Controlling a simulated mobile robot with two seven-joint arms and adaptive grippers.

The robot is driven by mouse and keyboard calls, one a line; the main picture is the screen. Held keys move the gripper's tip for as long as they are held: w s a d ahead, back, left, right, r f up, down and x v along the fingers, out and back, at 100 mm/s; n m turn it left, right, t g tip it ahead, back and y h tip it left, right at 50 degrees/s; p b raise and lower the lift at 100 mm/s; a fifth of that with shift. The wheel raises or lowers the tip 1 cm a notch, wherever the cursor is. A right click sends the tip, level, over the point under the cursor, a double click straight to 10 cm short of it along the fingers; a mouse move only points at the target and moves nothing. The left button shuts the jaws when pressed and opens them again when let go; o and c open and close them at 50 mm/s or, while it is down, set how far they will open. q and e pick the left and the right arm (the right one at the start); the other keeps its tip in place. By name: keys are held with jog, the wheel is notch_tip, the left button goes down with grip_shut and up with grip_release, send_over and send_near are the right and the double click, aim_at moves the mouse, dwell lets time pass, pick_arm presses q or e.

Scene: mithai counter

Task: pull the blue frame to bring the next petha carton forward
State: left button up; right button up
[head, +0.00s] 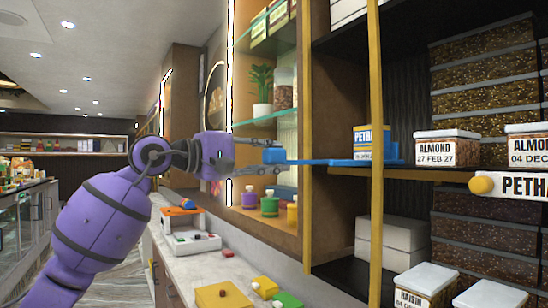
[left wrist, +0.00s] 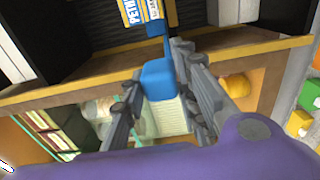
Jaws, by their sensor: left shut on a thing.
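The blue frame (head: 335,162) lies along the shelf edge and sticks out toward the left, ending in a blue block-shaped grip. My left gripper (head: 274,160) is shut on this grip, in front of the shelving. In the left wrist view the blue grip (left wrist: 160,82) sits between my two fingers. A yellow and blue petha carton (head: 368,142) stands upright at the frame, partly hidden by a yellow post. It also shows at the top of the left wrist view (left wrist: 140,10). Any cartons behind it are hidden. My right gripper is not in view.
A yellow post (head: 376,120) rises just in front of the carton. Almond boxes (head: 447,148) stand on the same shelf to the right, above a petha sign (head: 522,186) with a yellow knob (head: 482,186). Small bottles (head: 270,206) stand below my gripper. A counter (head: 215,262) holds several coloured blocks.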

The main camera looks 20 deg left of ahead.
pick_arm(q)
jog(key=shift+s+a, duration=0.35)
jog(key=shift+s, duration=0.05)
jog(key=shift+s+a, duration=0.4)
jog(key=shift+s, duration=0.15)
jog(key=shift+s+a, duration=0.3)
jog(key=shift+s, duration=0.1)
jog(key=o, duration=2.1)
jog(key=shift+c, duration=0.2)
jog(key=shift+s+a, duration=0.15)
jog(key=shift+a, duration=0.05)
jog(key=v, duration=0.7)
jog(key=shift+s+a+b, duration=0.2)
jog(key=shift+s+b, duration=0.1)
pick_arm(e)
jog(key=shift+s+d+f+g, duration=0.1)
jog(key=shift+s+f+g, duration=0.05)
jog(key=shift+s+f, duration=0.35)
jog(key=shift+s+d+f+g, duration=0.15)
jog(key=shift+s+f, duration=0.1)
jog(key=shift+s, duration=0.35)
